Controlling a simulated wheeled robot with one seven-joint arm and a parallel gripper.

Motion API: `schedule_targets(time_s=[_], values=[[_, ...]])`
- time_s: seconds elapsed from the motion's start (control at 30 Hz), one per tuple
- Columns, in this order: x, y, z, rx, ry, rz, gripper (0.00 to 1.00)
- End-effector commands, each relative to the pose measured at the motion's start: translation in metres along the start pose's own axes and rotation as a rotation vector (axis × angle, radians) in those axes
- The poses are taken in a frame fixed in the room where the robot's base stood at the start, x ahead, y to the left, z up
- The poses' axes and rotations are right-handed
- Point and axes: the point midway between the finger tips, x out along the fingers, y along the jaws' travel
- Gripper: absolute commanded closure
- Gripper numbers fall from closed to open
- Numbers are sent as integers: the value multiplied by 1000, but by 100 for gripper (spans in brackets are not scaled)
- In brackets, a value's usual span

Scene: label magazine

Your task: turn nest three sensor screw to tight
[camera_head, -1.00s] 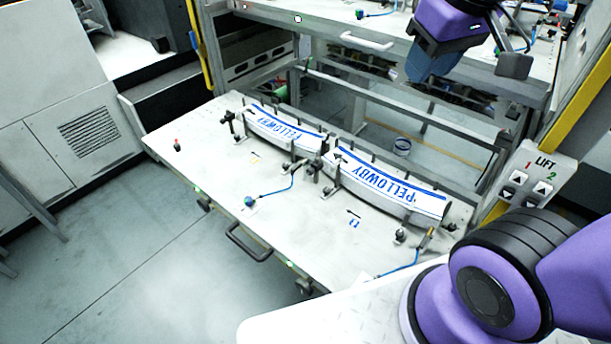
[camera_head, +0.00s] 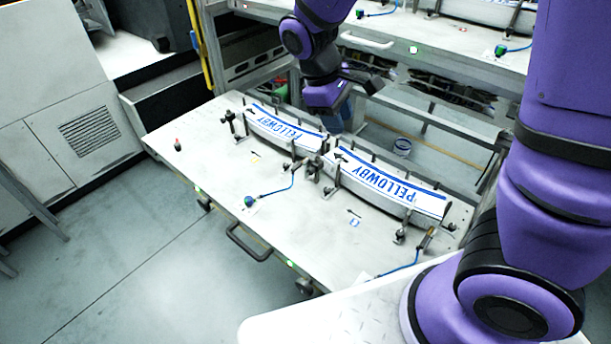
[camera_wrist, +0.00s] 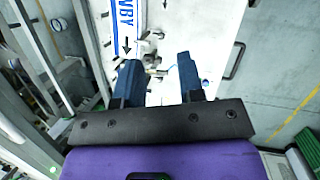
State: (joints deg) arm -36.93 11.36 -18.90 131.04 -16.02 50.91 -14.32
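The lower pull-out plate (camera_head: 215,150) carries two curved nests with white PELLOWBY labels, a left one (camera_head: 283,135) and a right one (camera_head: 385,184). A blue-cabled sensor (camera_head: 248,201) sits at the plate's front left. Another cabled sensor fitting (camera_head: 431,236) stands near the right end. Nest numbers and individual screws are too small to read. My gripper (camera_head: 345,115) hangs behind the plate, near the gap between the nests. In the wrist view, my gripper (camera_wrist: 159,60) has its two dark blue fingers apart and nothing between them; small clamp hardware (camera_wrist: 151,50) shows beyond.
An upper shelf with a handle (camera_head: 367,42) and more nests overhangs the back. The LIFT panel seen earlier is now hidden by my arm. A drawer handle (camera_head: 247,243) projects at the front. A red-topped peg (camera_head: 177,144) stands on the left, where the plate is mostly bare.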

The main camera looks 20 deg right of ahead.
Motion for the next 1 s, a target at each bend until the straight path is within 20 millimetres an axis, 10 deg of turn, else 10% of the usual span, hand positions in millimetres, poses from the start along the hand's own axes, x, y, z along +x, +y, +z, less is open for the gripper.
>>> schedule_targets(time_s=[1.0], values=[[151,-58,-129,-670,-582,473,64]])
